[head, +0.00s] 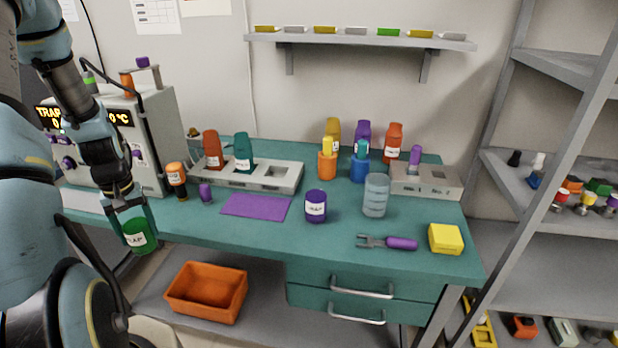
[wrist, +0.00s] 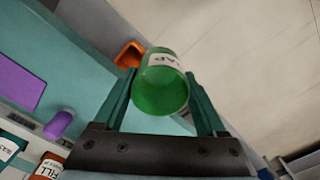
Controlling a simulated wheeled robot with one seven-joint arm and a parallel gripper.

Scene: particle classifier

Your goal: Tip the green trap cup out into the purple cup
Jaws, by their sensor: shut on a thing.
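My gripper (head: 128,211) is shut on the green trap cup (head: 138,236), at the left front edge of the teal table in the head view. The cup hangs roughly upright below the fingers, with a white label on its side. In the wrist view the green trap cup (wrist: 162,92) sits between the two fingers of my gripper (wrist: 160,95). Its contents cannot be made out. The purple cup (head: 316,206) stands upright with a white label near the middle of the table, well to the right of my gripper.
A purple mat (head: 256,206) and a small purple piece (head: 205,192) lie between my gripper and the purple cup. A clear beaker (head: 375,195), a purple-handled fork (head: 400,243) and a yellow block (head: 446,239) are to the right. An orange bin (head: 207,305) is below.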

